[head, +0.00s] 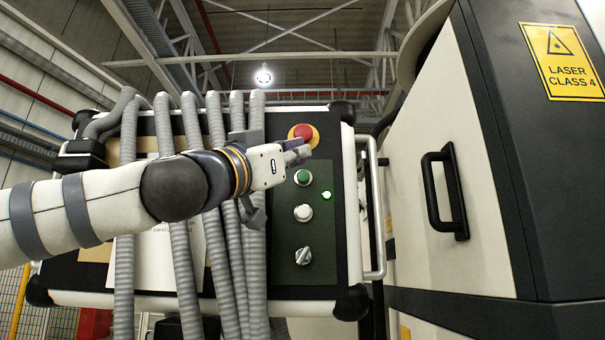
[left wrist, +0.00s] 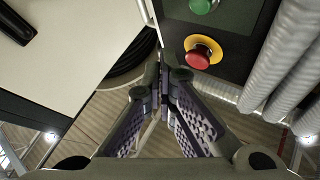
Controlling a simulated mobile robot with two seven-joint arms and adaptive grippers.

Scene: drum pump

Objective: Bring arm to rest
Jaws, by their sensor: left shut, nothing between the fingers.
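My left arm (head: 100,205) reaches in from the left across the control panel (head: 285,255). My left gripper (head: 303,150) is shut and empty. In the head view its fingertips lie just below the red emergency stop button (head: 302,131) and above the green button (head: 303,177). In the left wrist view the closed fingers (left wrist: 163,75) point toward the edge of the panel, with the red button (left wrist: 198,57) to the right of their tips. I cannot tell whether the fingers touch the panel. My right gripper is not in view.
Several grey corrugated hoses (head: 125,260) hang in front of the panel, close to my left wrist. A white button (head: 303,213), a lit green lamp (head: 327,195) and a rotary switch (head: 303,256) are below. A cabinet with a black handle (head: 445,192) stands right.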

